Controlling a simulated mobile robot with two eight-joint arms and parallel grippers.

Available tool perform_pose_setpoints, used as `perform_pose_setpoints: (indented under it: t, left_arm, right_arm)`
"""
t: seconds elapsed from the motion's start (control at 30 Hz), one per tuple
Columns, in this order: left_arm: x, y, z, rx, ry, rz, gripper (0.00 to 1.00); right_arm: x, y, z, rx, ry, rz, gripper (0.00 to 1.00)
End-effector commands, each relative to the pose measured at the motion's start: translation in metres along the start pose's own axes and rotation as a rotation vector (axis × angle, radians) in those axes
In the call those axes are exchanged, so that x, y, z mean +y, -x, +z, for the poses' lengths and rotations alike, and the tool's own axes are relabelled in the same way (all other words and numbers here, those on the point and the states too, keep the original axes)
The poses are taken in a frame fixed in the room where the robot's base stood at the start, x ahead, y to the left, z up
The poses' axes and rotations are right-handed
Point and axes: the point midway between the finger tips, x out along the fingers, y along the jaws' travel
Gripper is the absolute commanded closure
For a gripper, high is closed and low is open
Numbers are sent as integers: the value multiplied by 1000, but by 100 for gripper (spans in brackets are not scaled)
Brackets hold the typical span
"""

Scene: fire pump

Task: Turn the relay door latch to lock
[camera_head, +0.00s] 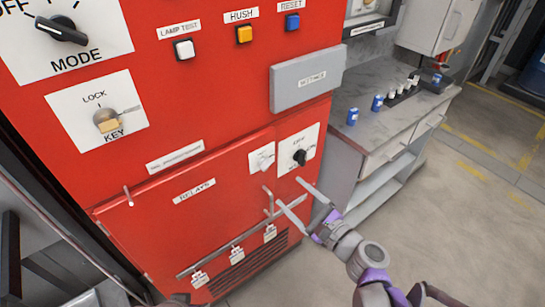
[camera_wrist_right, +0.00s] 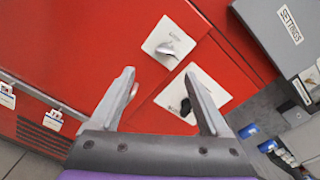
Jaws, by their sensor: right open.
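The red relay door (camera_head: 170,225), labelled RELAYS, lies flush in the red cabinet. A silver latch (camera_head: 264,160) on a small white plate sits at the door's upper right corner, and it also shows in the right wrist view (camera_wrist_right: 170,46). Its pointing direction is too small to read in the head view. My right gripper (camera_head: 288,190) is open and empty, below and in front of the latch. In the right wrist view my right gripper (camera_wrist_right: 159,73) has its fingers spread, with the latch beyond them. My left gripper is not recognisable in either view.
A black knob (camera_head: 300,157) on a white plate sits right of the latch, partly behind a finger in the wrist view. A grey SETTINGS cover (camera_head: 308,78) juts out above. A key switch (camera_head: 106,119) is at left. A grey bench (camera_head: 375,130) stands right; floor is clear.

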Motion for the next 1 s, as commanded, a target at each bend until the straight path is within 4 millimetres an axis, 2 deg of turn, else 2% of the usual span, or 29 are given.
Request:
perform_pose_setpoints:
  t: [0.17,0.27,0.5,0.7,0.83,1.0]
  left_arm:
    - [0,-5,2,-2,0,0,50]
    - [0,-6,3,-2,0,0,50]
    - [0,-11,4,-4,0,0,50]
    - [0,-14,6,-5,0,0,50]
    - [0,-15,6,-6,0,0,50]
    - [0,-15,6,-6,0,0,50]
  right_arm:
    - [-5,-8,-5,-19,-66,-33,20]
    - [-6,-20,-4,-19,-66,-32,20]
    - [-6,-66,-3,-19,-64,-30,20]
    - [-8,-96,-3,-18,-63,-31,20]
    - [-8,-107,-2,-17,-62,-31,20]
    - [-9,-111,-2,-17,-61,-32,20]
